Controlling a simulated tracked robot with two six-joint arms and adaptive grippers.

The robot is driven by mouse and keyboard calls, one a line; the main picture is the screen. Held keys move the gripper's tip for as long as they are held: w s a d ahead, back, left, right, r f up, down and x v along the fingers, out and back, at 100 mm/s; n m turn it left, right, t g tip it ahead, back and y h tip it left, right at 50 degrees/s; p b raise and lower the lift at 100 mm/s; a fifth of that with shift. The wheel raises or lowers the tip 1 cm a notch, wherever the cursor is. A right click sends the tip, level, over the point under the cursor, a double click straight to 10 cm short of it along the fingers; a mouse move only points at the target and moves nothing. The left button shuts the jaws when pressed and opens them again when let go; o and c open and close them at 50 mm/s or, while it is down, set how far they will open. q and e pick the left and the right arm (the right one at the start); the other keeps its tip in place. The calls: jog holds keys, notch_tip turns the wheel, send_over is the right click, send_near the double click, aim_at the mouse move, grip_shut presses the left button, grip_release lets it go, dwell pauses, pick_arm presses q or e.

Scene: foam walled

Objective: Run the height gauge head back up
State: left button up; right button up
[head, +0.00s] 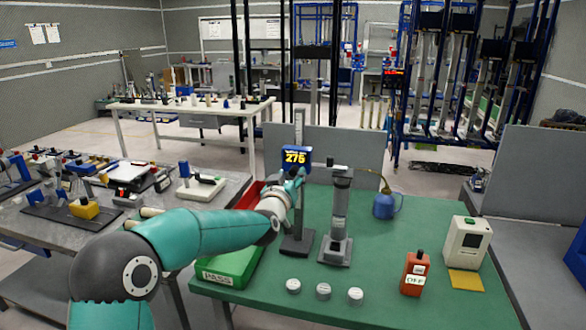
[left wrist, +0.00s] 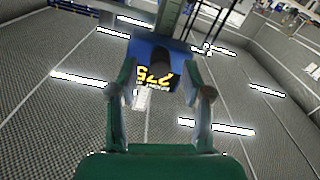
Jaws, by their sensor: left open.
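The height gauge stands on the green bench, with a dark base (head: 297,243) and a tall upright column (head: 299,125). Its blue head (head: 296,153) is on the column and shows "276" in yellow digits. My left gripper (head: 294,178) is at the gauge just below the head, and partly hides the column. In the left wrist view the gripper (left wrist: 158,85) is open, with one finger on each side of the blue head (left wrist: 140,52) and a dark knob (left wrist: 161,60) between them. I cannot tell whether either finger touches. My right gripper is not in view.
A grey stand (head: 339,215) is close on the gauge's right. A blue oil can (head: 386,205), a red box (head: 414,274) marked OFF and a white meter (head: 466,245) stand farther right. Green (head: 229,265) and red (head: 249,195) trays are near my arm. Three pale discs lie in front.

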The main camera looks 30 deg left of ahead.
pick_arm(q)
jog(key=shift+x, duration=0.8)
grip_shut()
